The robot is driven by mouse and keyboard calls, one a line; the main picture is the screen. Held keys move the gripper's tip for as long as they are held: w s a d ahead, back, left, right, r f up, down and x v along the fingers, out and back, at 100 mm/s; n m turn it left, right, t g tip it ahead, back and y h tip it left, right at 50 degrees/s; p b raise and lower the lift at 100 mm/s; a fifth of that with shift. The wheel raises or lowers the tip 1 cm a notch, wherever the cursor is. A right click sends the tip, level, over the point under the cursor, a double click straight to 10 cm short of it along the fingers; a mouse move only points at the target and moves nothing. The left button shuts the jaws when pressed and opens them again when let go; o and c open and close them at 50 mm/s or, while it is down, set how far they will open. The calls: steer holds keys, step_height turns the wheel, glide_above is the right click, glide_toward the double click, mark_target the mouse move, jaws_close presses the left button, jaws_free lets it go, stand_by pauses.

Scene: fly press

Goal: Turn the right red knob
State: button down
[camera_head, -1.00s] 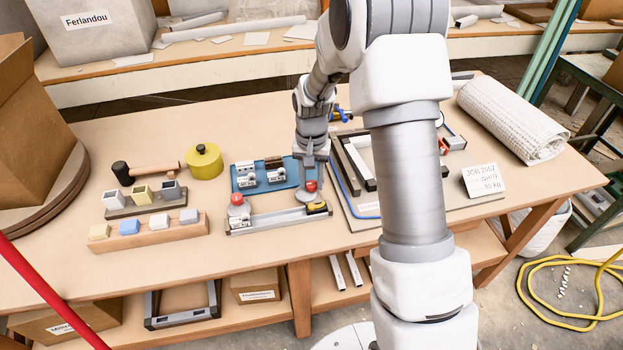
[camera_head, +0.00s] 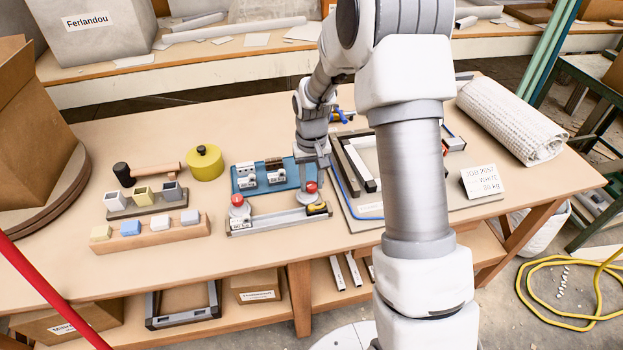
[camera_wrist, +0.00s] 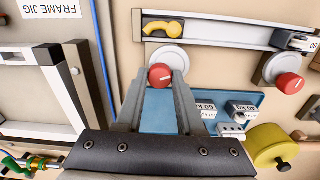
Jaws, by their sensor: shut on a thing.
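The right red knob (camera_head: 311,187) sits on a pale round disc at the right end of a metal rail (camera_head: 275,219). In the wrist view the knob (camera_wrist: 160,76) lies between the two fingertips of my gripper (camera_wrist: 160,80), with a white mark on its face. My gripper (camera_head: 312,180) reaches down from above and is shut on this knob. The left red knob (camera_head: 237,199) stands apart on its own disc, also seen in the wrist view (camera_wrist: 290,83). A yellow lever-like part (camera_head: 316,208) is on the rail near the right knob.
A blue tray (camera_head: 238,186) with white labelled blocks lies just behind the knobs. A yellow round pot (camera_head: 205,163), a mallet (camera_head: 150,171) and block racks (camera_head: 150,236) stand to the left. A frame jig (camera_head: 350,160) is close on the right. The table front is clear.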

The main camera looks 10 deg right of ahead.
steer(key=n+p, duration=0.1)
steer(key=n, duration=0.2)
steer(key=shift+r+n, duration=0.1)
steer(key=shift+n, duration=0.3)
steer(key=n+p, duration=0.1)
steer(key=n, duration=0.2)
steer(key=shift+n, duration=0.3)
steer(key=n+p, duration=0.1)
steer(key=n, duration=0.2)
steer(key=shift+n+p, duration=0.6)
steer(key=shift+n, duration=1.1)
steer(key=c, duration=0.5)
jaws_free()
